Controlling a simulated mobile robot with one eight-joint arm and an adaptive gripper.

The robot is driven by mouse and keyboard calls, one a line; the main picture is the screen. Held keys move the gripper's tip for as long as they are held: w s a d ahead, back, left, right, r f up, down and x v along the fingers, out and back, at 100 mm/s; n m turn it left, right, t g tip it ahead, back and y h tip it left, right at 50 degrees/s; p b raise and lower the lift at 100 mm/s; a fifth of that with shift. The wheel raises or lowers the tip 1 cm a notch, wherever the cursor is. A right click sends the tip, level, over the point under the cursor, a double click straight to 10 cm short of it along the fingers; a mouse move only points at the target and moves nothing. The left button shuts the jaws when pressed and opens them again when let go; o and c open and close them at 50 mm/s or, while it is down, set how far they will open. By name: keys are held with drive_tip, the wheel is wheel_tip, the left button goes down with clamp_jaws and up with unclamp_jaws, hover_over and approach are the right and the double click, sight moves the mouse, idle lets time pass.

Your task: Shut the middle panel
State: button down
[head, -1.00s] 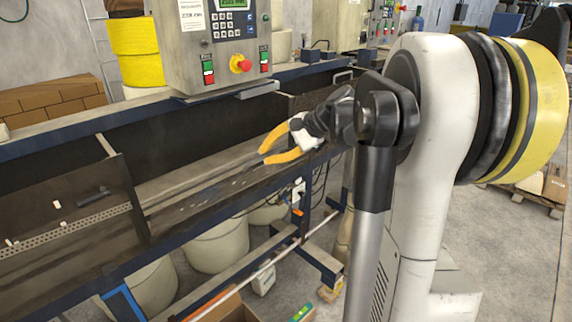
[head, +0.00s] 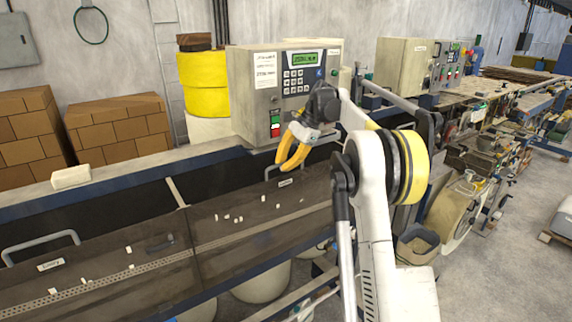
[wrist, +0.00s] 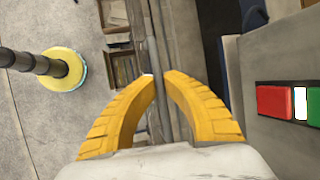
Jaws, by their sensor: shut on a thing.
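The middle panel (head: 245,212) is a dark brown flat cover on the long trough, with small white bits scattered on it. A grey handle (head: 270,173) and a white label stand near its far right edge. A dark gap shows between its far edge and the trough's back wall. My gripper (head: 283,166), with yellow fingers, is at this handle. In the wrist view my gripper (wrist: 158,76) has its fingers drawn in on a thin grey bar, the handle (wrist: 154,55). The fingers hide part of the handle in the head view.
A left panel (head: 100,265) with its own handle (head: 40,244) adjoins on the left. A control box (head: 285,95) with red and green buttons stands close behind my gripper. It also shows in the wrist view (wrist: 265,60). A pale block (head: 71,177) lies on the back ledge.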

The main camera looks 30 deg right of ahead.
drive_tip(key=shift+w+r, duration=0.15)
drive_tip(key=c, duration=1.7)
unclamp_jaws()
drive_tip(key=shift+o, duration=1)
drive_tip(key=shift+w+f, duration=0.2)
drive_tip(key=shift+w, duration=0.2)
drive_tip(key=shift+s+d+r, duration=0.1)
drive_tip(key=shift+s+r, duration=0.2)
drive_tip(key=shift+s, duration=0.05)
drive_tip(key=v, duration=1.1)
drive_tip(key=shift+r, duration=0.15)
